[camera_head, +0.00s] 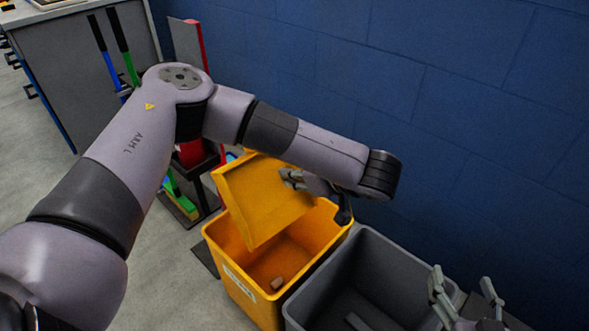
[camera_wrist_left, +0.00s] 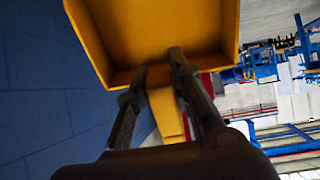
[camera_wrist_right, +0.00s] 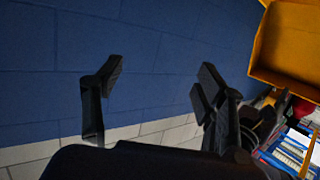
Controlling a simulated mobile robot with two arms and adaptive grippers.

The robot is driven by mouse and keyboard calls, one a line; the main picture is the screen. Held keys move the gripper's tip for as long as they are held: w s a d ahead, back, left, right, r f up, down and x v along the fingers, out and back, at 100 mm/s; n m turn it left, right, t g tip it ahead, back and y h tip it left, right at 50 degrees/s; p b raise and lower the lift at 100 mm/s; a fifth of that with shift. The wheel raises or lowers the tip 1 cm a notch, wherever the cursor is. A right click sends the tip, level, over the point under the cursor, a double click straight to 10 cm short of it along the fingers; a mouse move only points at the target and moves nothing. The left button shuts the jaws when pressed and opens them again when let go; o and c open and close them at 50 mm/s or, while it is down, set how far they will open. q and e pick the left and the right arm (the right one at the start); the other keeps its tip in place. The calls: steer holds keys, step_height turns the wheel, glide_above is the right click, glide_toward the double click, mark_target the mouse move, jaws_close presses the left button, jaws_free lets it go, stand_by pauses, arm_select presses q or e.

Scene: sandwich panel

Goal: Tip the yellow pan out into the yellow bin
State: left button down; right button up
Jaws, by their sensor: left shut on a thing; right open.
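The yellow pan (camera_head: 262,192) is steeply tilted over the yellow bin (camera_head: 230,262) in the head view. My left gripper (camera_head: 292,178) is shut on the pan's edge. In the left wrist view the pan (camera_wrist_left: 155,30) looks empty, and the left fingers (camera_wrist_left: 158,65) meet its rim. A small brown block (camera_head: 277,283) lies on the floor of the yellow bin. My right gripper (camera_head: 463,288) is open and empty above the right part of the grey bin. The right wrist view shows its fingers (camera_wrist_right: 155,85) wide apart, with the pan (camera_wrist_right: 290,45) at upper right.
A grey bin (camera_head: 300,308) stands right beside the yellow bin, with a dark piece (camera_head: 357,322) inside. A blue wall (camera_head: 450,100) is close behind. A rack with coloured tools (camera_head: 190,150) stands left of the yellow bin. A grey cabinet (camera_head: 70,60) is at the far left.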

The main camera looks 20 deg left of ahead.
arm_select(q)
steer(key=shift+s+d+y+p, duration=0.2)
steer(key=shift+d+y+p, duration=0.1)
steer(key=shift+d+p, duration=0.15)
steer(key=shift+s+d+f+t+p, duration=0.1)
steer(key=shift+s+d+t+p, duration=0.1)
steer(key=shift+d+t+p, duration=0.15)
arm_select(e)
steer(key=s+d+f+g+h, duration=0.1)
steer(key=s+d+f+g, duration=0.1)
steer(key=s+f+g, duration=0.2)
steer(key=shift+f+h, duration=0.3)
steer(key=shift+f, duration=0.95)
steer(key=shift+g, duration=0.3)
